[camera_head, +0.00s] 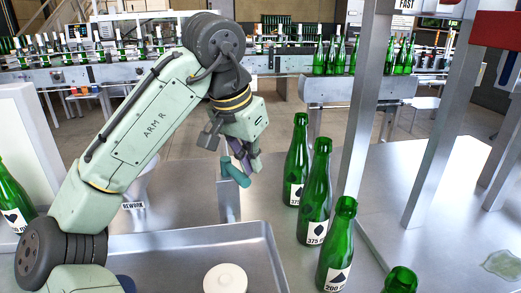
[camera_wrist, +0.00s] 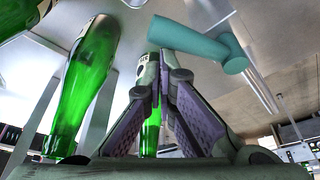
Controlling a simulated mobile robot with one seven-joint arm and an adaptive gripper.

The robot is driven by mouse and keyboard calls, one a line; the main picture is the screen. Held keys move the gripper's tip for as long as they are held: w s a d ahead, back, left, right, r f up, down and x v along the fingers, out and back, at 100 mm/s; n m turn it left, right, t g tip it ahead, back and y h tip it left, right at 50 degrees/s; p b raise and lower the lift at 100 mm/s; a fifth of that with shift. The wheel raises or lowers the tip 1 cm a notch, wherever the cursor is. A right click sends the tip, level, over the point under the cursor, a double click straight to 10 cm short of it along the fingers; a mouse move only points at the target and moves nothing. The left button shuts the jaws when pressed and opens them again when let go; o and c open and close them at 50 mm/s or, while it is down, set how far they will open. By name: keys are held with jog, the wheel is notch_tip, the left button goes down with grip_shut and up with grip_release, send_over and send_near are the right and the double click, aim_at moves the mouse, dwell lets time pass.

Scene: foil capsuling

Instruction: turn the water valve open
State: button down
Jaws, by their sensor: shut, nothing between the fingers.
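The water valve appears to be the teal handle (camera_head: 235,173) near the middle of the head view, by a thin metal post on the steel worktop. In the wrist view the teal handle (camera_wrist: 195,40) shows as a bar with a rounded crosspiece, just beyond the fingertips. My gripper (camera_head: 248,165) is beside the handle, its fingers slightly to the right of it in the head view. In the wrist view my gripper (camera_wrist: 163,68) has its purple-padded fingers together and empty. I cannot tell whether a finger touches the handle.
Green bottles (camera_head: 316,190) stand on the worktop right of my gripper; one green bottle (camera_wrist: 88,85) looms left in the wrist view. A steel basin (camera_head: 180,243) with a white disc (camera_head: 225,278) lies in front. Metal uprights (camera_head: 367,95) rise at right. A conveyor (camera_head: 280,62) with bottles runs behind.

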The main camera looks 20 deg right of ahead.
jog(key=shift+s+a+r+p, duration=0.2)
jog(key=shift+s+a+p, duration=0.25)
jog(key=shift+a+p, duration=0.25)
jog(key=shift+s+a+f+p, duration=0.15)
jog(key=shift+a+p, duration=0.3)
jog(key=shift+a, duration=0.15)
